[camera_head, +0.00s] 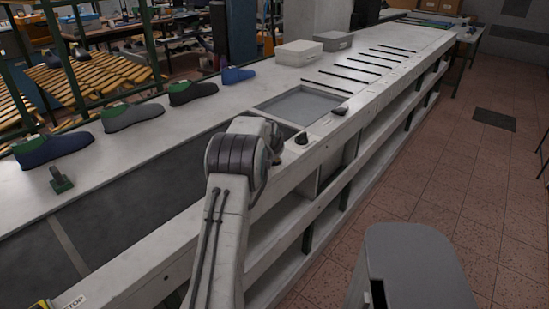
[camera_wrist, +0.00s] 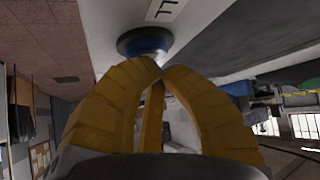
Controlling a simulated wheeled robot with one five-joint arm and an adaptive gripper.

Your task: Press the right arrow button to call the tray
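In the wrist view, the yellow fingers of my gripper (camera_wrist: 157,72) come together at their tips, with nothing seen between them. Just beyond the tips is a round button (camera_wrist: 145,43) with a blue middle and dark rim on a pale surface. The fingertips overlap its near edge in the picture; I cannot tell whether they touch it. A white label with dark marks (camera_wrist: 165,10) lies beside the button; I cannot read an arrow on it. A grey tray (camera_head: 300,106) sits in the bench top.
The long pale bench (camera_head: 150,262) has a dark strip (camera_head: 120,215) along it. Two dark knobs, one nearer (camera_head: 302,138) and one farther (camera_head: 340,111), stand by its front edge. A STOP label (camera_head: 75,302) is at lower left. Several shoes (camera_head: 133,116) stand behind; the tiled floor at right is mostly clear.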

